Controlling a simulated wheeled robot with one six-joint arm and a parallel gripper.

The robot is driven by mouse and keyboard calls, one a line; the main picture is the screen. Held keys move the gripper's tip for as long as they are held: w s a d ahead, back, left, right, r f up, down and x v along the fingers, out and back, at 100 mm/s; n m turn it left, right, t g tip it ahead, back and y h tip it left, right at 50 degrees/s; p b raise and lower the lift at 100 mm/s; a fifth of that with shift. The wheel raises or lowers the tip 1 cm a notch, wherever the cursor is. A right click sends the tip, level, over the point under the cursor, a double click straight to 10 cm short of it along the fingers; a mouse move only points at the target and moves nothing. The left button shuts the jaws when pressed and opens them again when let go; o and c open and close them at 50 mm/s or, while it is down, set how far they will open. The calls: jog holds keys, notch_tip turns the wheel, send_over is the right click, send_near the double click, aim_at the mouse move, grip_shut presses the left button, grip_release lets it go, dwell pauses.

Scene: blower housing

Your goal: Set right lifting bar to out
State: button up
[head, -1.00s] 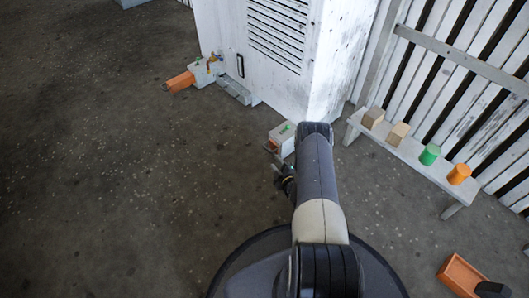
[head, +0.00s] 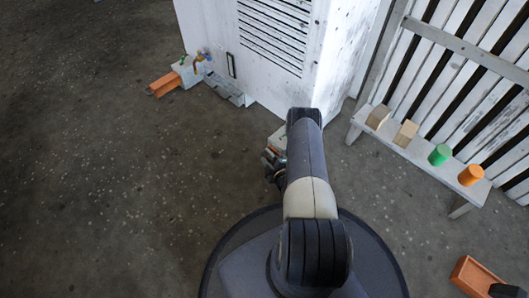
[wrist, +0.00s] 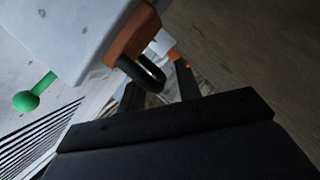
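The right lifting bar (wrist: 131,35) is an orange block at the end of a pale grey box (wrist: 70,30), with a black U-shaped handle (wrist: 152,72). A green knob (wrist: 35,94) sticks out of that box. In the wrist view my gripper (wrist: 158,88) is open, its two dark fingers pointing at the handle, one on either side of it as seen there. I cannot tell whether they touch it. In the head view my gripper (head: 271,166) is at the grey box (head: 278,140) by the housing's right corner, and my arm partly hides the box.
The white blower housing (head: 270,90) stands behind. At its left, another grey box (head: 187,73) has an orange bar (head: 165,84) sticking out. A bench (head: 420,155) with blocks and cylinders stands right. An orange tray (head: 472,277) lies lower right. Floor at left is clear.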

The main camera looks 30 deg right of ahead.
grip_shut()
dwell(0.4)
